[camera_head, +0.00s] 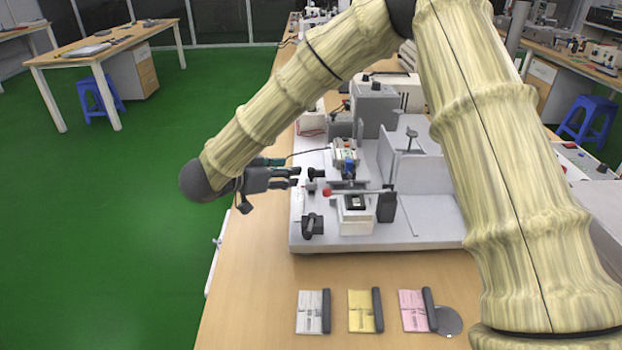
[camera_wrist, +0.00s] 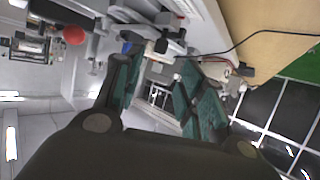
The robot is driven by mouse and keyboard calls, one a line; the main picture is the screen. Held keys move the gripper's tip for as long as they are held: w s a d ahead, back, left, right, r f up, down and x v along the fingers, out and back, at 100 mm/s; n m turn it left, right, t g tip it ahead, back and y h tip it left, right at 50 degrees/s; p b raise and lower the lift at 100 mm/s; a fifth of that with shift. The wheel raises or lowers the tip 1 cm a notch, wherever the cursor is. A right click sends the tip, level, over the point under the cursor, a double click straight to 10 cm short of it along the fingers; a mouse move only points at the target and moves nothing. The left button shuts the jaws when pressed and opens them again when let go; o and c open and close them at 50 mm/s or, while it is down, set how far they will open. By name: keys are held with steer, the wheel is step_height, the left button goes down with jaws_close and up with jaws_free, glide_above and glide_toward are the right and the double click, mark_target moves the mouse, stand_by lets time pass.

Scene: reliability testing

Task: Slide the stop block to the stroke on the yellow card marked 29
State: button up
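My gripper (camera_head: 296,177) is at the left side of the test rig, pointing right toward it. In the wrist view its two fingers (camera_wrist: 158,95) with teal pads stand apart, and nothing shows held between them. The yellow card (camera_head: 359,312) lies on the table front, between a white card and a pink card, with a dark bar along its right edge. Its marks are too small to read. I cannot tell which part is the stop block; dark blocks stand on the rig at its front left (camera_head: 312,226) and right of centre (camera_head: 386,206).
The rig's pale base plate (camera_head: 420,236) carries a red ball knob (camera_head: 327,192), also in the wrist view (camera_wrist: 74,35), and a grey housing (camera_head: 375,108). The white card (camera_head: 309,312) and pink card (camera_head: 411,311) lie in front, with a grey disc (camera_head: 449,321) at right. Bare table separates cards and rig.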

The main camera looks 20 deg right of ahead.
mark_target(310, 170)
steer(key=x, duration=1)
steer(key=shift+w+d+f, duration=0.1)
steer(key=shift+d+f, duration=0.05)
steer(key=shift+d, duration=0.15)
jaws_close()
